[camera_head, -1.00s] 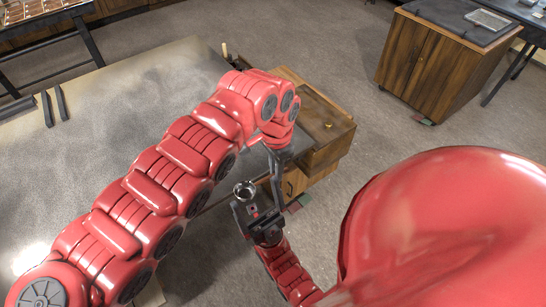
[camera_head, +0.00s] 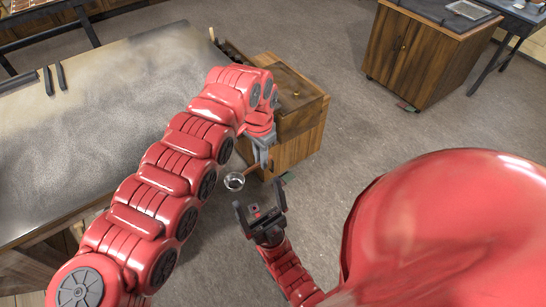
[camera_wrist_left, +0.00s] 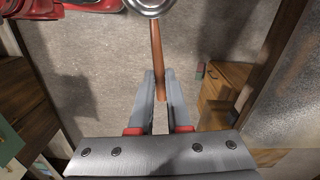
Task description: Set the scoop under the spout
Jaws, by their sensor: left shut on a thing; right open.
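The scoop has a round metal bowl (camera_head: 234,181) and a wooden handle (camera_wrist_left: 156,55). My left gripper (camera_head: 264,160) is shut on the handle and holds the scoop in the air, beside the wooden cabinet. In the left wrist view, the handle runs up from between the fingers (camera_wrist_left: 160,102) to the bowl (camera_wrist_left: 150,6), which is cut off at the top. My right gripper (camera_head: 261,211) is open and empty, a little below the bowl in the head view. I cannot make out a spout; my left arm hides part of the area by the cabinet.
A wooden cabinet (camera_head: 298,150) with an open-topped box section (camera_head: 292,92) stands beyond my left gripper. A large grey-topped table (camera_head: 110,100) fills the left. Another wooden cabinet (camera_head: 420,58) stands at the back right. Bare floor (camera_head: 360,135) lies between the cabinets.

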